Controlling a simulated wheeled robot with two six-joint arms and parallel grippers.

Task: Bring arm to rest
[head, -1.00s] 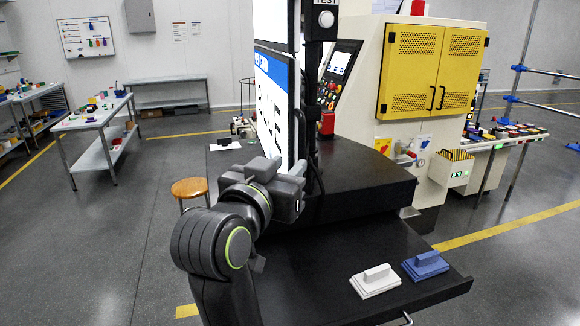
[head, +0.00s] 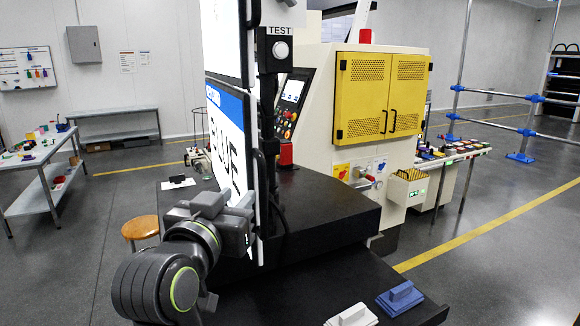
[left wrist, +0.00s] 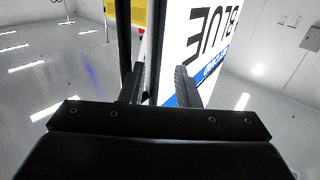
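My left gripper (head: 240,215) is beside the lower part of an upright white panel with a blue band and the word BLUE (head: 228,140). In the left wrist view its two fingers (left wrist: 158,88) stand apart, with nothing visibly clamped between them. The panel (left wrist: 205,45) shows beyond and between the fingers there, its lettering upside down. I cannot tell whether a finger touches the panel. My left arm is bent at the lower left of the head view. My right gripper is in neither view.
A black bench (head: 320,205) stands right of the arm, with a white block (head: 352,316) and a blue block (head: 400,298) on its front. A post with a TEST sign (head: 280,31) rises beside the panel. A wooden stool (head: 140,228) stands left. Open floor lies further left.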

